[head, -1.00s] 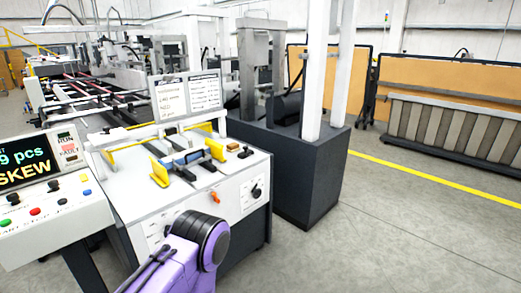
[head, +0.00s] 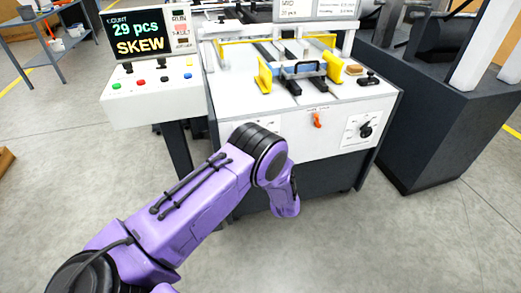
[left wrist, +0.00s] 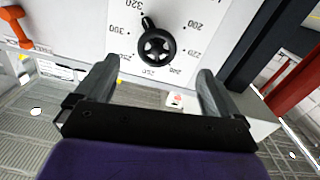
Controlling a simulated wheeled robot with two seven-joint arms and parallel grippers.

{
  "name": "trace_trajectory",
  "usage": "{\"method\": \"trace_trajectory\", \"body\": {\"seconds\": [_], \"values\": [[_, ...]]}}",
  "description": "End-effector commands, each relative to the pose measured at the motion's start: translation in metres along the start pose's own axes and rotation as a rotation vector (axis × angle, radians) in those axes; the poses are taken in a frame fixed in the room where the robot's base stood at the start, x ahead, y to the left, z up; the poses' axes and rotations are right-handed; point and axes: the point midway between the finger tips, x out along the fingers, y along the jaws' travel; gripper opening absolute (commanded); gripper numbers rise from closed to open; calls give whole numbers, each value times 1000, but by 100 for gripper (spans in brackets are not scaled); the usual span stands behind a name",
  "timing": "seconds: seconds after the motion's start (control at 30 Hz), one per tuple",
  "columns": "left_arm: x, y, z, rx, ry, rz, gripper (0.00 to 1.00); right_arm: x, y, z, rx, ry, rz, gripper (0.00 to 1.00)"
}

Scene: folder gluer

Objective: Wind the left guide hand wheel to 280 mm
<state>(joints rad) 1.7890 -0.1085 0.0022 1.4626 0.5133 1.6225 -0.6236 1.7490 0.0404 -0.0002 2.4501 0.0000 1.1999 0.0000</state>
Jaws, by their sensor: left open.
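The black hand wheel (left wrist: 157,46) shows in the left wrist view, on a white panel with numbers around it. Its black grip knob points up, between 320 at the upper left and 200 at the upper right; lower numbers are too blurred to read surely. My left gripper (left wrist: 156,92) is open and empty, its two fingers apart on either side below the wheel, not touching it. In the head view my purple left arm covers part of the machine's front panel (head: 312,144), and its fingers are hidden. My right gripper is not in view.
An orange lever (head: 317,120) is on the front panel, with a black knob (head: 366,130) to its right. A control console (head: 155,85) reading 29 pcs and SKEW stands to the left. A dark cabinet (head: 440,130) stands at the right. Floor in front is clear.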

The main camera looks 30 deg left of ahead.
Motion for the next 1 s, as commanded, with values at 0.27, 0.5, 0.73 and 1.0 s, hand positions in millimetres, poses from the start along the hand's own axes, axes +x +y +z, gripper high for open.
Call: {"method": "trace_trajectory", "body": {"seconds": [0.27,0.5,0.73,1.0], "values": [[48,6,-7,-13,18,-10,96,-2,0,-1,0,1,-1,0],[94,7,-6,-12,16,-6,96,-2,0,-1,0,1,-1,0],[106,7,-6,-10,14,-4,96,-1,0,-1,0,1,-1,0],[106,7,-6,-10,14,-3,60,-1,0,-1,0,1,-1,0]]}}
